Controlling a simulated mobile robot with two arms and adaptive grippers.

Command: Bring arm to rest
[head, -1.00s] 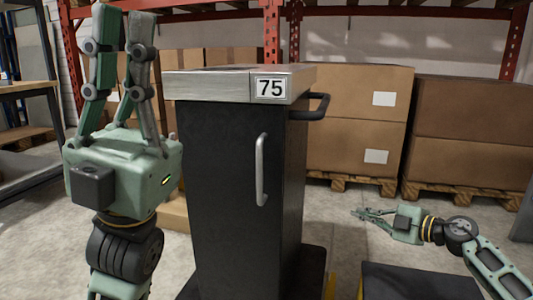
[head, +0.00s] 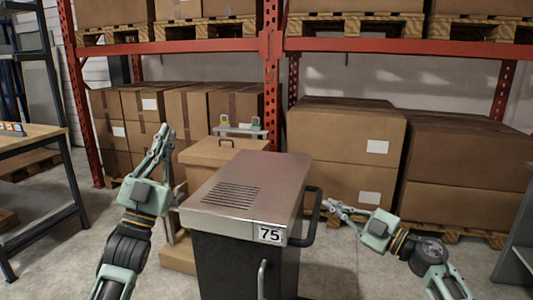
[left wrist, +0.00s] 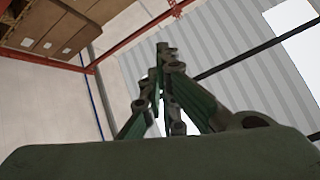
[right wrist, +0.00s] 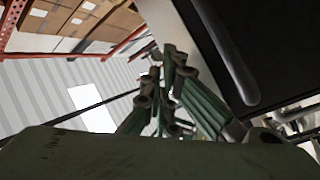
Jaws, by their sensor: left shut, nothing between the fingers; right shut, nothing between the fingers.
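My left gripper (head: 162,142) is shut and empty, pointing up at the left of the black cabinet with the "75" label (head: 269,233). In the left wrist view its fingers (left wrist: 161,50) meet, with wall and ceiling behind. My right gripper (head: 332,206) is shut and empty, beside the cabinet's right-hand side and near its dark side handle (head: 313,213). Whether it touches the handle cannot be told. In the right wrist view its fingers (right wrist: 160,55) are together, and a dark panel with a bar handle (right wrist: 235,65) fills the upper right.
The cabinet's metal top (head: 255,180) is bare, with vent slots. Stacked cartons (head: 345,150) and red racking (head: 272,60) line the back. A wooden-topped table (head: 30,137) stands at the left.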

